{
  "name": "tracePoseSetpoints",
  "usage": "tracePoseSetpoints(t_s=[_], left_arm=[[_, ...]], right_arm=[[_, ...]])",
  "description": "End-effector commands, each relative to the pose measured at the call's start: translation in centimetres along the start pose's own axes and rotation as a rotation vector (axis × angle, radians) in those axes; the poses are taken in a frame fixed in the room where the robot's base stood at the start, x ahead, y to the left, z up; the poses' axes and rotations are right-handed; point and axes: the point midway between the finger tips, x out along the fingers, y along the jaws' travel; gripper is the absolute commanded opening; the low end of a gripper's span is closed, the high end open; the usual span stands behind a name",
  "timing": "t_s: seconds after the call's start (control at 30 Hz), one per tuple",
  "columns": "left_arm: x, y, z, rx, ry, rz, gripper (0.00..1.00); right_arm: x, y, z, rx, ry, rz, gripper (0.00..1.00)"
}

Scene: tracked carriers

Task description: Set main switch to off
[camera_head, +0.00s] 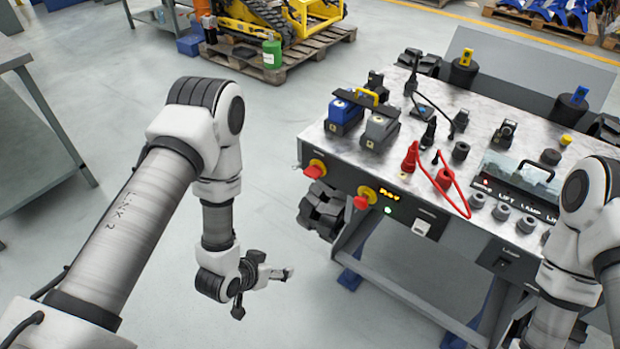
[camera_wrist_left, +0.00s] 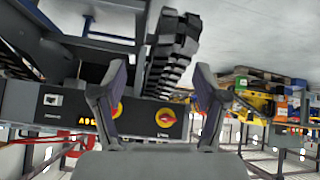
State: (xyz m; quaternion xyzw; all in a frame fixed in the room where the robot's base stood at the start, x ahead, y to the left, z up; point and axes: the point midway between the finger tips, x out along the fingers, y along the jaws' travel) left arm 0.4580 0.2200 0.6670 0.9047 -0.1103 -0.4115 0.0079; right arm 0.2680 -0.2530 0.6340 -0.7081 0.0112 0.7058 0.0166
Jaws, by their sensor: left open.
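Two red rotary knobs on yellow plates sit on the front panel of the grey bench: a left knob (camera_head: 315,168) and a second knob (camera_head: 363,198) beside a small lit display. Their labels are too small to read, so I cannot tell which is the main switch. In the left wrist view, the left knob (camera_wrist_left: 165,117) shows between the fingers, and the second knob (camera_wrist_left: 117,109) is partly behind one finger. My left gripper (camera_head: 275,277) is open and empty, low in front of the bench, apart from the panel. My right arm enters at the right; its gripper does not show.
The bench top (camera_head: 470,130) carries blue and grey connectors (camera_head: 346,112), a red cable (camera_head: 440,178) and several sockets. A black track (camera_head: 322,210) hangs below the left end. A pallet (camera_head: 285,62) stands behind. The floor around my left gripper is clear.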

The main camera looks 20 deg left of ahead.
Motion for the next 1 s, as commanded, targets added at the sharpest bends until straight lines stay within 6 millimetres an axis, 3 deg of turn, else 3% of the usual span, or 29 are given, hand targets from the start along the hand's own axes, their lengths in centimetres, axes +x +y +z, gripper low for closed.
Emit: tracePoseSetpoints(t_s=[0.03, 0.1, 0.23, 0.3, 0.4, 0.57, 0.8, 1.0], left_arm=[[3.7, -0.7, -2.8, 0.031, 0.168, 0.029, 0.73], [6.2, -1.3, -8.4, 0.081, 0.418, 0.074, 0.73], [7.5, -2.8, -15.7, 0.151, 0.738, 0.119, 0.73], [7.9, -3.8, -17.3, 0.166, 0.803, 0.114, 0.73], [7.7, -4.4, -18.2, 0.166, 0.835, 0.101, 0.73], [7.9, -4.2, -19.5, 0.169, 0.841, 0.1, 0.73], [10.9, -3.4, -22.8, 0.169, 0.839, 0.101, 0.73], [12.4, -3.2, -24.3, 0.166, 0.836, 0.1, 0.73]], right_arm=[[3.7, 0.0, 0.1, 0.0, -0.001, 0.0, 0.4], [7.0, 0.1, 0.1, 0.0, -0.002, 0.0, 0.4], [12.1, 0.1, 0.1, 0.0, -0.002, 0.0, 0.4], [14.1, 0.1, 0.1, 0.0, -0.002, 0.0, 0.4], [15.2, 0.1, 0.1, 0.0, -0.002, 0.0, 0.4], [14.8, 0.1, 0.1, 0.0, -0.001, 0.0, 0.4], [15.2, 0.1, 0.1, 0.0, -0.001, 0.0, 0.4], [15.3, 0.1, 0.1, 0.0, -0.001, 0.0, 0.4]])
